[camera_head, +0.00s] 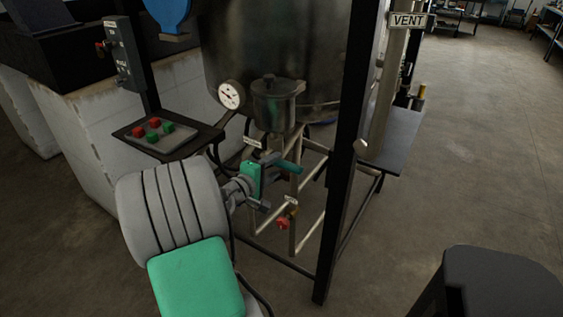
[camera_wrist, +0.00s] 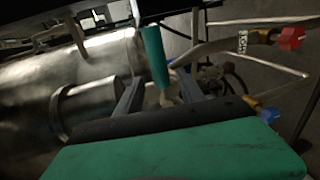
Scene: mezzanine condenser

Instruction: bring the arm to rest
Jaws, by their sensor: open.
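My gripper (camera_head: 271,183) is at the pipework below the big metal vessel (camera_head: 290,50), with its arm reaching in from the lower left. In the wrist view my gripper (camera_wrist: 159,84) shows two grey fingers spread apart, with nothing clasped between them. A teal lever handle (camera_head: 288,166) is just beyond the fingers. It also shows in the wrist view (camera_wrist: 154,55), standing near upright in the picture close to the fingertips. I cannot tell whether a finger touches it.
Light pipes with a red valve handle (camera_head: 283,224) run beside my gripper. A black frame post (camera_head: 345,160) stands to the right. A pressure gauge (camera_head: 229,95), a lidded pot (camera_head: 277,100) and a tray (camera_head: 190,150) of red and green blocks are nearby. Open floor lies right.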

